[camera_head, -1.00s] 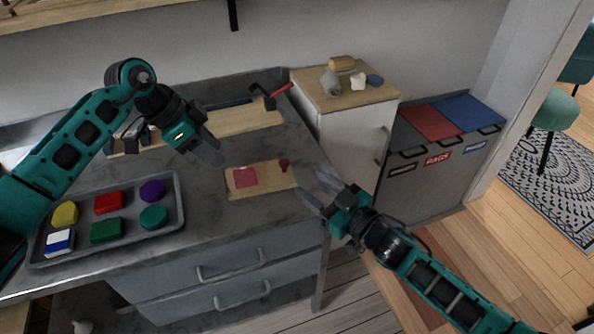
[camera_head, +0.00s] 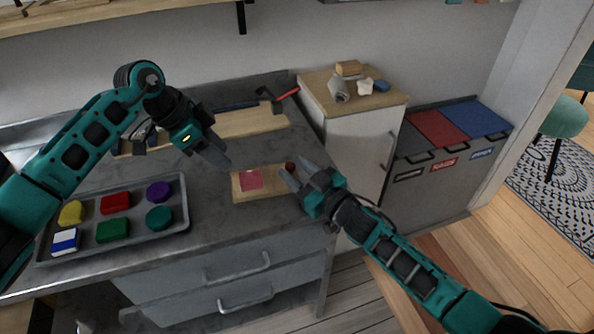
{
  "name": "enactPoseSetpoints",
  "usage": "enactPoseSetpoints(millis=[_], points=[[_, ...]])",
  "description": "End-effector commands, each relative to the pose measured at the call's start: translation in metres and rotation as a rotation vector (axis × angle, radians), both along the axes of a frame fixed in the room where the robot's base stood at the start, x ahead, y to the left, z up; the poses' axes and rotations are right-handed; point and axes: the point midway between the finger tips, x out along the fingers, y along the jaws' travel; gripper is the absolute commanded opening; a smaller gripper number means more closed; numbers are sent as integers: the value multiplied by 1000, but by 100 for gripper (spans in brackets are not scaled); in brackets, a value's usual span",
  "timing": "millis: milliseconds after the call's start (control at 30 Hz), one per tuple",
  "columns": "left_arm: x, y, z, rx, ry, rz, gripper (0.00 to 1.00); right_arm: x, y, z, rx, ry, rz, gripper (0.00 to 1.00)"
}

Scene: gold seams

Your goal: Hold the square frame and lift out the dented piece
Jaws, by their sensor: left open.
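A light wooden board (camera_head: 241,193) lies on the grey counter between my grippers. A flat pinkish-red square (camera_head: 251,180) lies on its left part. A small dark red knob-like thing (camera_head: 290,167) stands at its right end. At this size I cannot tell a square frame from a piece inside it, nor see a dent. My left gripper (camera_head: 218,156) is open and empty, above the counter just up and left of the board. My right gripper (camera_head: 295,174) is open, its fingertips close to the board's right end and the knob, partly covering that end.
A grey tray (camera_head: 180,222) with several coloured pieces is at the left. Behind are a longer board (camera_head: 250,122) and a red-handled hammer (camera_head: 275,97). A white cabinet (camera_head: 350,150) with small items on top stands right, beside bins with red and blue lids (camera_head: 472,117).

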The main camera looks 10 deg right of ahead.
Motion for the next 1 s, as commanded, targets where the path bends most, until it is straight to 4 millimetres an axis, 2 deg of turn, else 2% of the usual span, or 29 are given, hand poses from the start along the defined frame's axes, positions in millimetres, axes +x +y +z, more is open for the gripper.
enactPoseSetpoints(millis=[67,433,533,567,667,700,1000], points=[[0,0,0,0,0,0,43,0,0,0,0,0,0,35],[0,0,0,0,0,0,43,0,0,0,-1,1,0,0],[0,0,0,0,0,0,43,0,0,0,-1,1,0,0],[0,0,0,0,0,0,43,0,0,0,-1,1,0,27],[0,0,0,0,0,0,43,0,-1,0,-1,1,0,37],[0,0,0,0,0,0,43,0,-1,0,-1,1,0,39],[0,0,0,0,0,0,43,0,0,0,-1,1,0,39]])
